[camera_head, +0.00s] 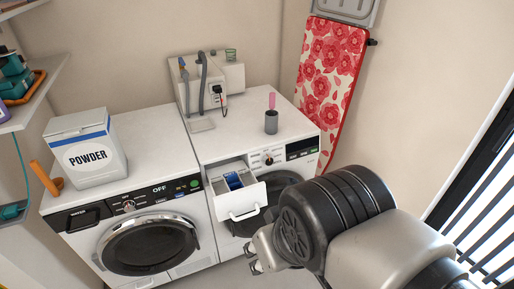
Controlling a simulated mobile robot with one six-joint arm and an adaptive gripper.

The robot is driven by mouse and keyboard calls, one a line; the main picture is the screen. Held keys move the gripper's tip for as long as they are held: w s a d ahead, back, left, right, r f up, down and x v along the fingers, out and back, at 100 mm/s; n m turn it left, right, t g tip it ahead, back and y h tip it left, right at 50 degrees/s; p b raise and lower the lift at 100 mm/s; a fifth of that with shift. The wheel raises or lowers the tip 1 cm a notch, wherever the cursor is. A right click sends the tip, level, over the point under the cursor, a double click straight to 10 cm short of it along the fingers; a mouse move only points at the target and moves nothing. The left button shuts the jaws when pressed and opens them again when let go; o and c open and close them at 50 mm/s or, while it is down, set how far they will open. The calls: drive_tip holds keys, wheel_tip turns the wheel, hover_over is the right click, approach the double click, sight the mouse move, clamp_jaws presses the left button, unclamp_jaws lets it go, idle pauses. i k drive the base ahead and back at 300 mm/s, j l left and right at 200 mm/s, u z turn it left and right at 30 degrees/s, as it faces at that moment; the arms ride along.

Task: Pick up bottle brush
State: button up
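A pink handle (271,100) stands upright in a dark grey cup (271,124) on top of the right-hand machine. It looks like the bottle brush; its lower part is hidden in the cup. My gripper (254,257) is low in the middle, in front of the machines. It is apart from the cup and nearer to the camera. Its fingers are small and partly hidden behind my wrist, so I cannot tell whether they are open. I see nothing held in them.
The right-hand machine's drawer (240,205) is pulled out, with a blue insert inside. A hose unit (203,90) stands behind the cup. A floral ironing board (330,75) leans at right.

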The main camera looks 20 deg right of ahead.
sight(272, 95)
drive_tip(key=i+l+u, duration=0.15)
drive_tip(key=l, duration=0.2)
drive_tip(key=i+l+u, duration=0.15)
drive_tip(key=l, duration=0.25)
drive_tip(key=i+l+u, duration=0.2)
drive_tip(key=l, duration=0.2)
drive_tip(key=i+l+u, duration=0.15)
drive_tip(key=l, duration=0.3)
drive_tip(key=i+l+u, duration=0.15)
drive_tip(key=l, duration=0.3)
drive_tip(key=i+l+u, duration=0.15)
drive_tip(key=l, duration=0.3)
drive_tip(key=l+u, duration=0.2)
drive_tip(key=l, duration=0.25)
